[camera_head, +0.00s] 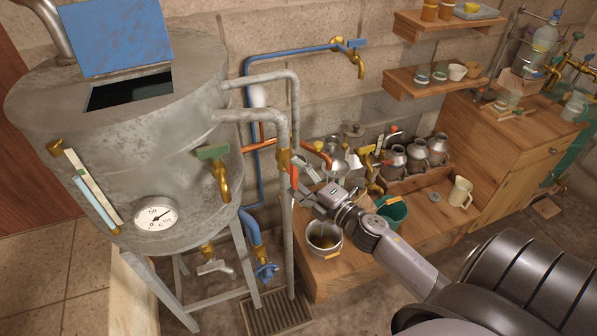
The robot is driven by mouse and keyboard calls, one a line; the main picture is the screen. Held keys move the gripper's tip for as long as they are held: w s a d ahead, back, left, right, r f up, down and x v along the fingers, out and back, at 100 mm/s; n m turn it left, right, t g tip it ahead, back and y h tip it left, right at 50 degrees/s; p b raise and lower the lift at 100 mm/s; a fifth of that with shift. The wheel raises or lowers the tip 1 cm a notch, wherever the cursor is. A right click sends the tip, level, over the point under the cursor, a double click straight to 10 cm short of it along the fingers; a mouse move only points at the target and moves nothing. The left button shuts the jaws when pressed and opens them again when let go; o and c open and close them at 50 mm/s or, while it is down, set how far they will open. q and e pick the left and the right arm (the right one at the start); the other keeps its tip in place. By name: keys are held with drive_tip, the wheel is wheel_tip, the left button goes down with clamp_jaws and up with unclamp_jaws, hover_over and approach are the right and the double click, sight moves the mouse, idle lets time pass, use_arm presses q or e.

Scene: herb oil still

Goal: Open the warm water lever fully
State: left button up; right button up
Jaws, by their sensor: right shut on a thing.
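A red lever (293,176) sits on the brass valve (283,160) of the grey upright pipe, where an orange pipe (312,150) joins; I take it as the warm water lever. It appears to hang down along the pipe. My right gripper (298,189) reaches in from the lower right and is shut on the lever's lower part. The fingers hide part of the lever, so its exact angle is hard to tell. My left gripper is not in view.
The metal still (190,130) with a round gauge (155,215) stands at left. A green-handled brass tap (215,170) is on its side. Below my right gripper, a bucket (324,239) stands on the wooden bench (350,268). A floor drain (275,312) lies below the pipes.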

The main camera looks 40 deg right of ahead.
drive_tip(key=shift+n, duration=0.3)
drive_tip(key=o, duration=1.2)
drive_tip(key=shift+c, duration=0.2)
drive_tip(key=s+d, duration=0.1)
drive_tip(key=s, duration=1.1)
drive_tip(key=shift+d, duration=0.4)
drive_tip(key=shift+r, duration=0.1)
